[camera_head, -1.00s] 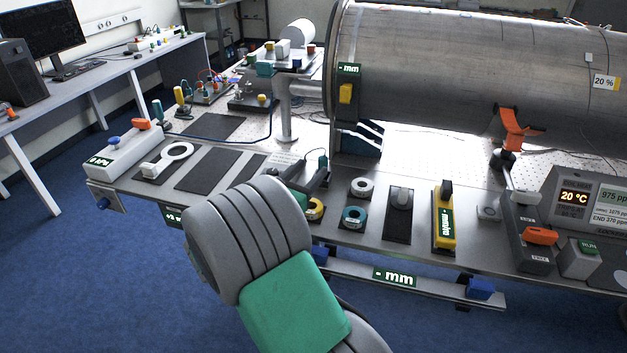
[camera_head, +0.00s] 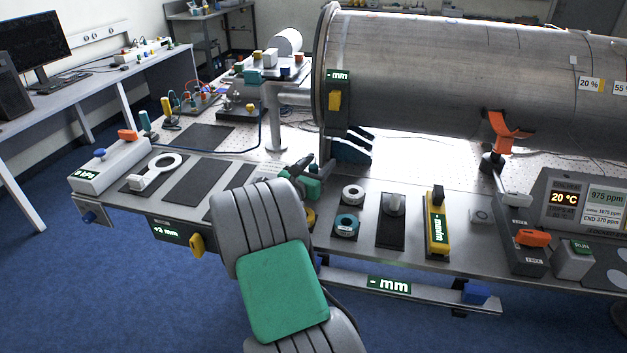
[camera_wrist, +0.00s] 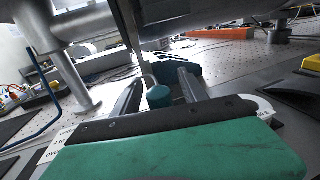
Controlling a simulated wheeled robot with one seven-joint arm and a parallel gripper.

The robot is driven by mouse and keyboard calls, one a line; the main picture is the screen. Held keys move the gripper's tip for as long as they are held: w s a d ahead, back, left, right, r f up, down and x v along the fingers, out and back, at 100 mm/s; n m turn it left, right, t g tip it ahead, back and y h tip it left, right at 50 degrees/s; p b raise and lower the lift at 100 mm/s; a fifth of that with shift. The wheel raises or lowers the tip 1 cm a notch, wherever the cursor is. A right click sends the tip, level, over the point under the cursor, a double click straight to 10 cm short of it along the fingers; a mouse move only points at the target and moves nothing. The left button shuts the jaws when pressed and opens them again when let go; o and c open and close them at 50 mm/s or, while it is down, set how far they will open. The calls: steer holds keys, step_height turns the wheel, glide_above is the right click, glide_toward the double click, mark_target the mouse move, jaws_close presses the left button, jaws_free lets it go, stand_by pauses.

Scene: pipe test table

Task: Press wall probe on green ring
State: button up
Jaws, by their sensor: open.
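My gripper (camera_head: 314,168) is over the front part of the table, partly hidden by my own arm in the head view. In the wrist view its two dark fingers (camera_wrist: 160,80) are apart. A rounded teal-ended piece with a light curved lead (camera_wrist: 158,96), possibly the wall probe, stands between them; I cannot tell whether it touches a finger. A teal ring-shaped roll (camera_head: 346,225) lies on the table right of my gripper. I cannot tell whether it is the green ring of the task; no green ring is clear on the pipe (camera_head: 450,75).
A yellow-handled gauge (camera_head: 437,225), a white roll (camera_head: 352,195) and an orange clamp stand (camera_head: 505,135) sit to the right. A pressure box (camera_head: 112,165) and dark mats (camera_head: 195,183) lie left. The pipe's flange rises just behind my gripper.

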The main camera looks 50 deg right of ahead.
jaws_close()
stand_by(0.5)
